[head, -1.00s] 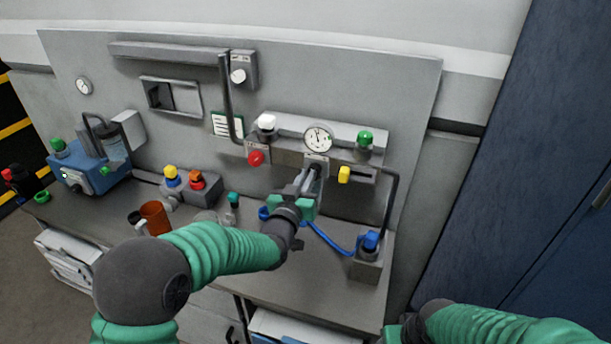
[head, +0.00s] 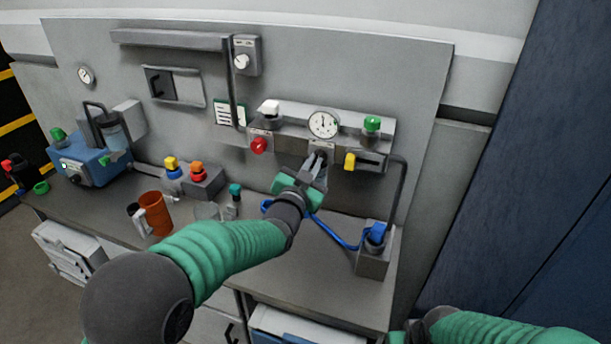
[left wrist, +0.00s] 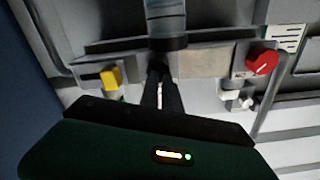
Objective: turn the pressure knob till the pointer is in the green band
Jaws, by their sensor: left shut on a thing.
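The round white pressure gauge (head: 323,124) sits on the grey panel block. Its dark pointer stands roughly upright; a green band is too small to make out. My left gripper (head: 317,163) is just below the gauge, its fingers shut on the pressure knob, which they mostly hide. In the left wrist view the fingers (left wrist: 160,88) meet in the middle, below a grey cylinder with a dark collar (left wrist: 167,42). My right gripper (head: 400,338) shows only a sliver of its body at the bottom edge; its fingers are out of sight.
A red knob (head: 259,145) is left of the gripper and a yellow knob (head: 350,161) close on its right. A green-topped knob (head: 372,124) and a white one (head: 269,107) stand on the block. A blue hose (head: 335,233) runs below to a grey box (head: 374,262).

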